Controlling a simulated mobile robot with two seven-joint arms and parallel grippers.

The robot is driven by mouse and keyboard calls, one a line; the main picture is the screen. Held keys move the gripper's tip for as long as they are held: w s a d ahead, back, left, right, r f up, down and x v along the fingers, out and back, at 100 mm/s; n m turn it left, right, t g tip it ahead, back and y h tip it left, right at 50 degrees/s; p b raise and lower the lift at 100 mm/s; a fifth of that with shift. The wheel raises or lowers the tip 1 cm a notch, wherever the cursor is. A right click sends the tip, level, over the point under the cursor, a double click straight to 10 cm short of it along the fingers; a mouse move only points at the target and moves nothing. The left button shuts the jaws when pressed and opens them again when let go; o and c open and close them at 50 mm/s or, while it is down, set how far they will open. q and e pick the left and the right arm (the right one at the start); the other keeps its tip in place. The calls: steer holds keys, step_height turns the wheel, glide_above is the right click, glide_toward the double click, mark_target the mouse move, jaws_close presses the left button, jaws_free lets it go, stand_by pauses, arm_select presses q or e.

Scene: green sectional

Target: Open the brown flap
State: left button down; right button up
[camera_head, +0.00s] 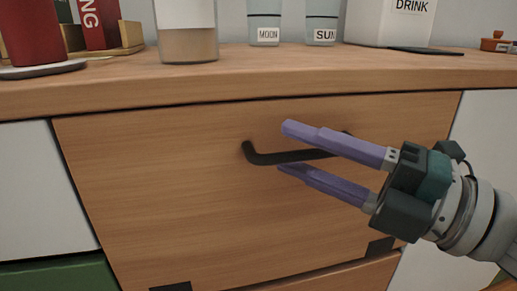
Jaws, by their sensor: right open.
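The brown flap (190,190) is a wooden front panel under the cabinet top, and it looks shut. A black bar handle (265,158) is fixed near its upper middle. Black hinge-like pieces show at its lower edge. My right gripper (284,149) comes in from the right with two purple fingers. It is open, with one fingertip above the handle bar and one below it in the picture. The upper finger hides part of the handle's right side. I cannot tell whether the fingers touch the handle. My left gripper is not in view.
The wooden cabinet top (120,97) overhangs above the flap. On it stand a red cylinder (30,35), a glass jar (187,40), MOON (264,30) and SUN (321,30) containers, and a white DRINK box (385,22). White panels flank the flap.

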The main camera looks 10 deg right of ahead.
steer(key=shift+c, duration=0.2)
jaws_close()
stand_by(1.2)
